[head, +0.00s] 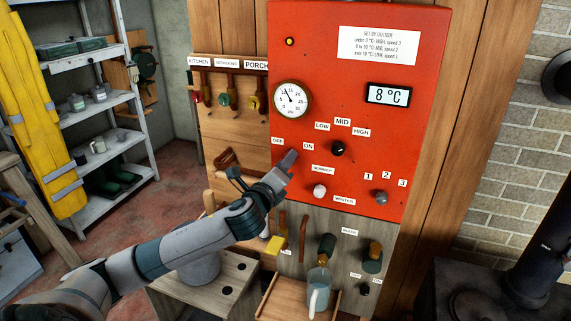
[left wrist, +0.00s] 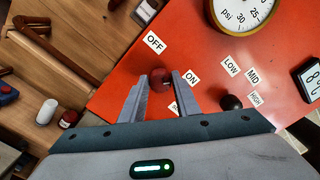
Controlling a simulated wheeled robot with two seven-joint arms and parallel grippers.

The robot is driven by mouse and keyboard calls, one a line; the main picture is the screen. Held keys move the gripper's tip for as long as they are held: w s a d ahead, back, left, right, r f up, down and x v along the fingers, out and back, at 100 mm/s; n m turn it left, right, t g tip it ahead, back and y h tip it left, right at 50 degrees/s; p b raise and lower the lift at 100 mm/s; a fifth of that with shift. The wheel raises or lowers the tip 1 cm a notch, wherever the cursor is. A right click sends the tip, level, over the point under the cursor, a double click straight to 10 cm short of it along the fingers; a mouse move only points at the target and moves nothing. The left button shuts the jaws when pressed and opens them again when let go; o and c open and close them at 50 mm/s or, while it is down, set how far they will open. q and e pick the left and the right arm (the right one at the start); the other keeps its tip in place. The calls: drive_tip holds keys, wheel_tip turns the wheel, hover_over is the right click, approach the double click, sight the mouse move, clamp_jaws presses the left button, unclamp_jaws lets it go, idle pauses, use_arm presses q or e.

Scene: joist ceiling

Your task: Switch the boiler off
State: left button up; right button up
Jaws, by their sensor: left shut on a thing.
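The red boiler panel (head: 330,75) stands upright in front of me. Low on its left side are an OFF label (head: 277,140) and an ON label (head: 308,146). In the left wrist view a dark red round knob (left wrist: 160,78) sits between the OFF label (left wrist: 154,42) and the ON label (left wrist: 192,78). My left gripper (head: 289,158) is at the panel, its two fingers either side of this knob and shut on it. I cannot tell which way the knob points. My right gripper is not in view.
To the right are a black knob (head: 338,149), a white knob (head: 319,191) and a grey knob (head: 381,197). A pressure gauge (head: 291,99) is just above the gripper; a display (head: 388,94) reads 8 °C. Below are valves and a mug (head: 318,294).

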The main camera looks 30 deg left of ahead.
use_arm(q)
drive_tip(key=shift+f+n, duration=0.15)
drive_tip(key=shift+n, duration=3.75)
drive_tip(key=o, duration=1)
drive_tip(key=shift+a, duration=0.1)
drive_tip(key=shift+o, duration=0.2)
